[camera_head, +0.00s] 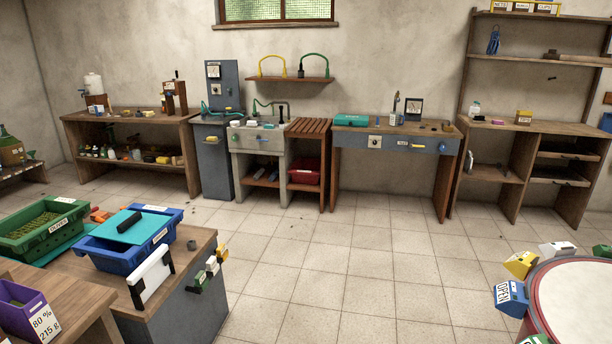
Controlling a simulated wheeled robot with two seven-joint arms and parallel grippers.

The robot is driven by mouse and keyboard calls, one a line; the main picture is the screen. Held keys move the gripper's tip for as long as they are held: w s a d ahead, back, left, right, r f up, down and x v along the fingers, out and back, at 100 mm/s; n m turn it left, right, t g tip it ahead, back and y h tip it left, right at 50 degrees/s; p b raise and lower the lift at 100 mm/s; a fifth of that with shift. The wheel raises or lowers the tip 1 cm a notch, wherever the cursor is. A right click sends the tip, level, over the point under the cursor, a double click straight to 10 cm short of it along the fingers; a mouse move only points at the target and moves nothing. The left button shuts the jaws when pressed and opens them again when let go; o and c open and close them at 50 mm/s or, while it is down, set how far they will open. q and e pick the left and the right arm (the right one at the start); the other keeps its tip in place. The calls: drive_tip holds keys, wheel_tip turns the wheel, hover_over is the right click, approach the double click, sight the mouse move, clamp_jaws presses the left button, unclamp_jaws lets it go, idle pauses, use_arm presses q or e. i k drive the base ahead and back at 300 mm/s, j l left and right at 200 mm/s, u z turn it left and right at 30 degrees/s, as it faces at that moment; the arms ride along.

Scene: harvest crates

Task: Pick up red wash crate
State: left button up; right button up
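A red crate (306,172) sits on the low shelf under the slatted wooden drainboard (308,126), just right of the stone sink, against the back wall. It is small at this distance, and the legs and drainboard partly hide it. I cannot read any label on it. Neither of my grippers shows in this view.
A grey cabinet with a blue crate (165,236) and a green crate (64,236) stand at the near left. A round red-rimmed table (538,306) with labelled blocks is at the near right. The tiled floor (290,280) between them is clear up to the sink.

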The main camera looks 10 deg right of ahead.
sight(308, 172)
drive_tip(key=i+z, duration=0.1)
drive_tip(key=z, duration=0.4)
drive_tip(key=i, duration=5.3)
drive_tip(key=i+l+u, duration=0.1)
drive_tip(key=i+u, duration=0.2)
drive_tip(key=i, duration=0.3)
drive_tip(key=i+l+u, duration=0.25)
drive_tip(key=i, duration=0.3)
